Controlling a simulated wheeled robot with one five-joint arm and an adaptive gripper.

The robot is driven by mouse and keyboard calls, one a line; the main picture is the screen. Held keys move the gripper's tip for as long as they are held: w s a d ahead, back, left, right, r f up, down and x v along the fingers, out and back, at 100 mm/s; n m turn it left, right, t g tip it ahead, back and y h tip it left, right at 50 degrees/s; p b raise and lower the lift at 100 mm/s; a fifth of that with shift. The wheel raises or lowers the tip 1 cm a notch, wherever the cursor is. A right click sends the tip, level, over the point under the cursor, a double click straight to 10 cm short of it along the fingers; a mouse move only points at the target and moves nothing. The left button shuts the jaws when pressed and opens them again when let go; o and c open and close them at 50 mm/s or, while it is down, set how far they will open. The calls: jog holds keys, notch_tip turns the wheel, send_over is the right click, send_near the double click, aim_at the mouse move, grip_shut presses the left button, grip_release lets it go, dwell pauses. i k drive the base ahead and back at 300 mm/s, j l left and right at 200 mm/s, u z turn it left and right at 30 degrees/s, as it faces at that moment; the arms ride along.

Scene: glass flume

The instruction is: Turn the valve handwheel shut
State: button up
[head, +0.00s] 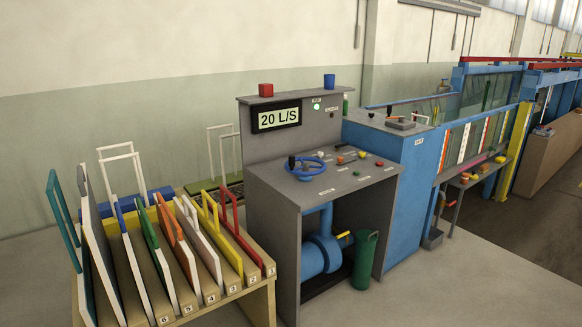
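A blue handwheel (319,164) lies nearly flat on the sloped top of the grey control console (330,188), left of its middle. A dark knob stands up at the wheel's left side. The display (276,118) on the panel behind the wheel reads 20 L/S, and a small green light (317,106) glows to its right. Below the console top, a blue pipe and round blue housing (322,252) sit in the open bay, with a yellow lever (344,235) at the right. My gripper is not in view.
A wooden rack (245,290) of coloured, numbered framed panels stands at the front left, close to the console. The blue flume (450,140) runs back to the right. Floor at the lower right is clear.

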aim_at(290, 162)
jog(key=i+l+u, duration=0.1)
jog(key=i+u, duration=0.3)
jog(key=i+l+u, duration=0.15)
jog(key=u, duration=0.2)
jog(key=i+l+u, duration=0.25)
jog(key=u, duration=0.15)
jog(key=i+l+u, duration=0.6)
jog(key=u, duration=0.2)
jog(key=i+l+u, duration=0.1)
jog(key=l+u, duration=0.35)
jog(key=i+l+u, duration=0.1)
jog(key=l+u, duration=0.6)
jog(key=u, duration=0.15)
jog(key=l+u, duration=0.25)
jog(key=l, duration=0.35)
